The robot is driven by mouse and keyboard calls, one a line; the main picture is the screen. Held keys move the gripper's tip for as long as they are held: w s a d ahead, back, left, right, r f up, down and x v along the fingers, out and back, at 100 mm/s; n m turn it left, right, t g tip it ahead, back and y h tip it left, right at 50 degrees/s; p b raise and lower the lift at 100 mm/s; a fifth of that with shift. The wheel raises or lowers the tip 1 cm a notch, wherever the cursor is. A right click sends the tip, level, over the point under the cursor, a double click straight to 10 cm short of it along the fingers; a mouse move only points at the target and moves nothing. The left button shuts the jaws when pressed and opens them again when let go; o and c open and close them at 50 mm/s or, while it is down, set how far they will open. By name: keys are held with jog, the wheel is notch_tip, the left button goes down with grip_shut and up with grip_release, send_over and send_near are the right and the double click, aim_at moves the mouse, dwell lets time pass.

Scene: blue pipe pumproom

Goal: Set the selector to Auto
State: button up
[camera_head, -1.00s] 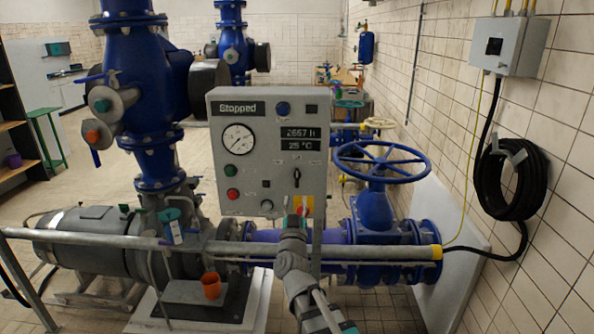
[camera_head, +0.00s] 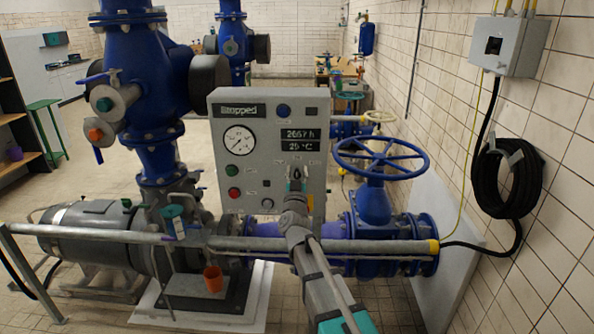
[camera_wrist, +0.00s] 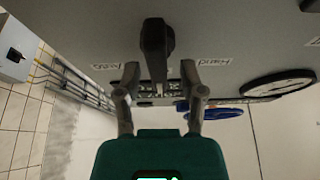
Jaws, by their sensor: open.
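The selector is a black handle (camera_wrist: 154,42) on the grey control panel (camera_head: 225,150). In the wrist view it stands roughly vertical in the picture, between an upside-down "Auto" label (camera_wrist: 106,66) on the left and a "Hand" label (camera_wrist: 213,62) on the right. My gripper (camera_wrist: 160,70) is open, with one finger on either side of the handle's lower part and visible gaps between. In the head view my gripper (camera_head: 296,176) is in front of the panel's right half and hides the selector. Contact with the panel cannot be told.
The panel also bears a "Stopped" display (camera_head: 240,110), a round gauge (camera_head: 239,140), a green button (camera_head: 232,171) and a red button (camera_head: 234,193). A blue handwheel (camera_head: 380,155) stands close to the right. A grey horizontal rail (camera_head: 370,246) crosses below my arm.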

grip_shut()
dwell(0.3)
jog(key=shift+m+h, duration=0.4)
jog(key=shift+m, duration=0.3)
jog(key=m+h, duration=0.1)
jog(key=m, duration=0.2)
jog(key=d+m+h, duration=0.1)
jog(key=m+h, duration=0.1)
jog(key=m, duration=0.1)
jog(key=shift+g+p, duration=0.3)
jog(key=shift+g, duration=0.1)
jog(key=shift+d+f+m+g+h+p, duration=0.2)
jog(key=shift+m+g+h, duration=0.25)
jog(key=shift+m, duration=0.9)
jog(key=shift+d+f+m+g+h+p, duration=0.2)
jog(key=shift+m+h, duration=0.35)
jog(key=shift+m, duration=0.8)
jog(key=shift+g, duration=0.25)
